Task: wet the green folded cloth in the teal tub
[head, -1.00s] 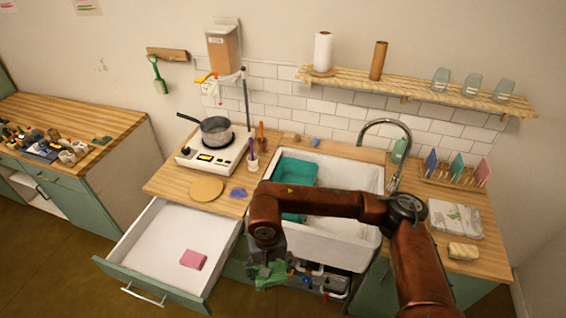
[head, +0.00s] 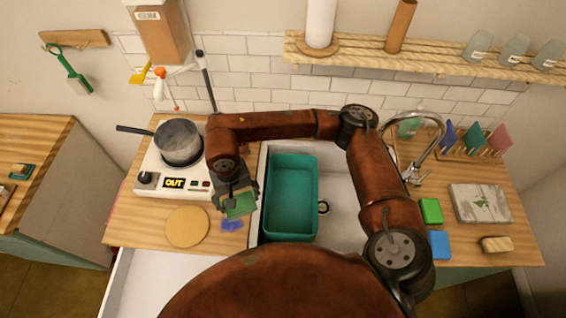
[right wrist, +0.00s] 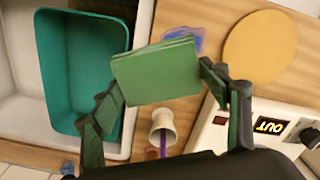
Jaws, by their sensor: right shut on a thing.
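The green folded cloth (head: 241,205) is in my right gripper (head: 234,196), whose jaws are shut on it. In the right wrist view the cloth (right wrist: 155,72) lies between the two fingers, held above the counter. The teal tub (head: 291,212) stands in the white sink, just right of the gripper and cloth. It also shows at upper left in the right wrist view (right wrist: 80,62). The cloth is outside the tub, left of its rim. I cannot tell whether the tub holds water. My left gripper is not in view.
A hot plate (head: 150,180) with a pot (head: 178,142) stands left of my gripper. A round board (head: 187,227) and a purple cloth (head: 232,225) lie on the counter. A white cup (right wrist: 162,125) shows under the gripper. The tap (head: 412,170) is right of the tub.

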